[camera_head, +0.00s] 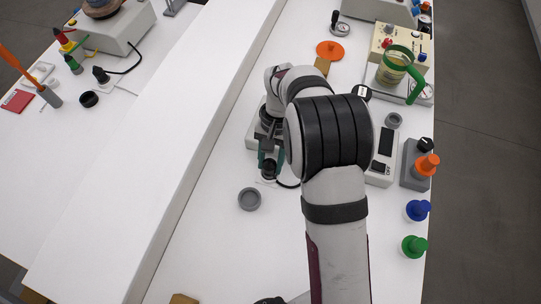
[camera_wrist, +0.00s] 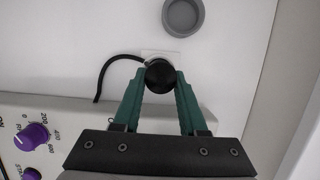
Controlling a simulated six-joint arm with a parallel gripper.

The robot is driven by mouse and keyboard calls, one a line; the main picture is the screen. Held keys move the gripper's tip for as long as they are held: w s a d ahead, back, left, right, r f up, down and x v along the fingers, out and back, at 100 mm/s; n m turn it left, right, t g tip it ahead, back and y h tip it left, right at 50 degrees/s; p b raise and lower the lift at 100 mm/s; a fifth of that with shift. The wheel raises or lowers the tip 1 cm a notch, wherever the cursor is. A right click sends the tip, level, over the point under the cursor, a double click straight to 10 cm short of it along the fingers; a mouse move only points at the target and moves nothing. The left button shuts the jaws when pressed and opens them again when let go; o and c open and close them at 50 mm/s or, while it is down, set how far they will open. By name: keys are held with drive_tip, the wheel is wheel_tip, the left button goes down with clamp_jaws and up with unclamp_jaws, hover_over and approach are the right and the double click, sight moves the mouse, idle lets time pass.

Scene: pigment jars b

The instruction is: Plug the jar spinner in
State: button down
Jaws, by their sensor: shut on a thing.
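My gripper (camera_wrist: 160,82) has green fingers and is shut on a round black plug (camera_wrist: 159,76). In the head view my gripper (camera_head: 268,163) points down over the white bench, with the plug (camera_head: 268,173) between its fingers. A black cord (camera_wrist: 101,77) curves from the plug towards a pale device with purple knobs (camera_wrist: 33,138), apparently the jar spinner. This device (camera_head: 252,142) is largely hidden behind my arm in the head view. A white socket plate (camera_wrist: 178,57) lies just beyond or under the plug. I cannot tell whether the plug is seated in it.
A grey round cup (camera_wrist: 183,16) stands near the plate; it also shows in the head view (camera_head: 249,199). A long raised white ledge (camera_head: 180,150) runs left.

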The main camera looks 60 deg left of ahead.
drive_tip(key=shift+f, duration=0.35)
drive_tip(key=shift+f, duration=0.25)
idle(0.3)
drive_tip(key=shift+c, duration=1.8)
unclamp_jaws()
